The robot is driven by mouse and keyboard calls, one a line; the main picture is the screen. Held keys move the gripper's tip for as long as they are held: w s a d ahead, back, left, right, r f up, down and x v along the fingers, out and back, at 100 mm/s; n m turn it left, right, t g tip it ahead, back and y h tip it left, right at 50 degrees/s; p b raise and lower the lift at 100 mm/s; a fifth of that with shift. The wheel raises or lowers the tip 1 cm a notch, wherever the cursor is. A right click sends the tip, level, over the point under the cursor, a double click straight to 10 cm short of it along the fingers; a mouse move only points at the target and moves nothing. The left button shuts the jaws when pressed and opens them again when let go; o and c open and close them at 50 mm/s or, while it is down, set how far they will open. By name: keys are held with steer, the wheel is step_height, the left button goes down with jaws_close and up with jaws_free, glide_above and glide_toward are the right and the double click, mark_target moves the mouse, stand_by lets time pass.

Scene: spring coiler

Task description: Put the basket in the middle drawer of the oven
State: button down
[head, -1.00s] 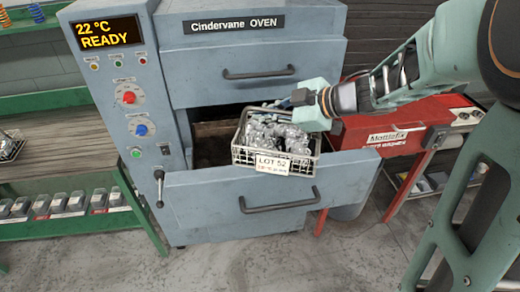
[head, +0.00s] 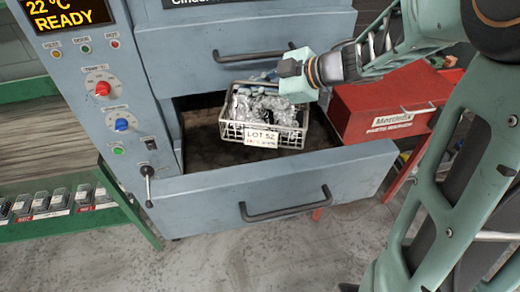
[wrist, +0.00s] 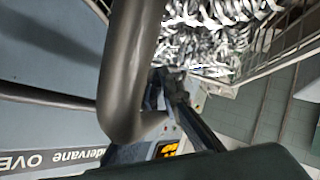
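The wire basket (head: 288,137), filled with shiny metal springs and tagged LOT 52, is over the pulled-out middle drawer (head: 270,190) of the grey-blue oven (head: 240,27). Brown drawer floor shows in front of the basket; I cannot tell whether its base touches that floor. My gripper (head: 270,75) is at the basket's rear upper edge and holds it there; the fingers are mostly hidden in the head view. In the wrist view the springs and wire basket (wrist: 265,55) show at the upper right, beside a thick dark curved bar close to the camera.
The upper drawer, with its handle (head: 255,55), is shut just behind my gripper. A control panel with a lever (head: 149,185) stands left of the open drawer. A red box (head: 385,108) stands close on the right. A green rack (head: 70,225) is at the left.

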mark_target(250, 102)
step_height(250, 102, down, 3)
steer(key=shift+s+r+b, duration=0.1)
steer(key=shift+b, duration=0.8)
steer(key=shift+f+b, duration=0.4)
steer(key=shift+f, duration=0.15)
step_height(250, 102, down, 10)
steer(key=b, duration=0.2)
steer(key=shift+r, duration=0.15)
steer(key=c, duration=2.1)
jaws_free()
steer(key=shift+f, duration=0.2)
